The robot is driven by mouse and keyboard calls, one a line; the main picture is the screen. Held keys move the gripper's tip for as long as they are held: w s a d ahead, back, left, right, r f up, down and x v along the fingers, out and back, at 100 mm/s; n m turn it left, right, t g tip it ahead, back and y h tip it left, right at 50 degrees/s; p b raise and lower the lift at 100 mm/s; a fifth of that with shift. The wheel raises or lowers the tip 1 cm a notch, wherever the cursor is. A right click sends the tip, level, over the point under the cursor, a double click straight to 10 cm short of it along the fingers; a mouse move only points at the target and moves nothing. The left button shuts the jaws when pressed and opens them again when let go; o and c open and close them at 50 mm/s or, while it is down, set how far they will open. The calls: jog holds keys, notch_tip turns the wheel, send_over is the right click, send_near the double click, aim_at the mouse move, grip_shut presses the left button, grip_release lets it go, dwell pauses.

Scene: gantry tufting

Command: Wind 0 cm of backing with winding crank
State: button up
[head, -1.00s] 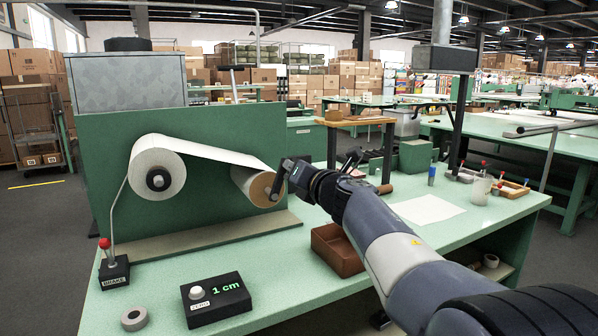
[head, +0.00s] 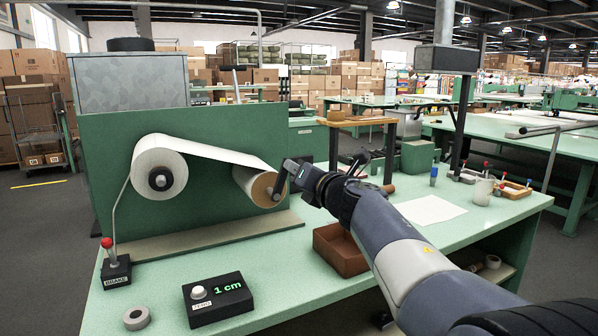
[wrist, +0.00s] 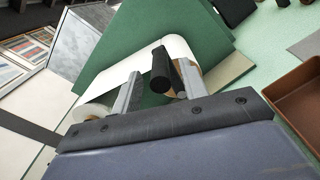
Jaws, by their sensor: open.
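The winding crank (head: 280,186) is a dark arm on the end of the right-hand roll (head: 255,184), on the green stand (head: 110,190). Its black handle (wrist: 160,72) shows in the wrist view between my two grey fingers. My gripper (wrist: 160,90) is open, with a finger on each side of the handle; I cannot tell whether either touches it. In the head view my gripper (head: 291,172) is at the crank's upper end. White backing (head: 215,150) runs from the left roll (head: 158,166) to the right roll. The black counter box (head: 218,298) reads 1 cm.
A brake lever (head: 115,265) with a red knob stands at the left. A tape ring (head: 136,318) lies at the front. A brown tray (head: 338,250) sits below my arm. A white sheet (head: 430,210) and tools lie to the right.

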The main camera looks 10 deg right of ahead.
jog(key=v, duration=0.9)
jog(key=x, duration=1)
jog(key=shift+w+a, duration=0.15)
jog(key=shift+w, duration=0.15)
jog(key=shift+s, duration=0.15)
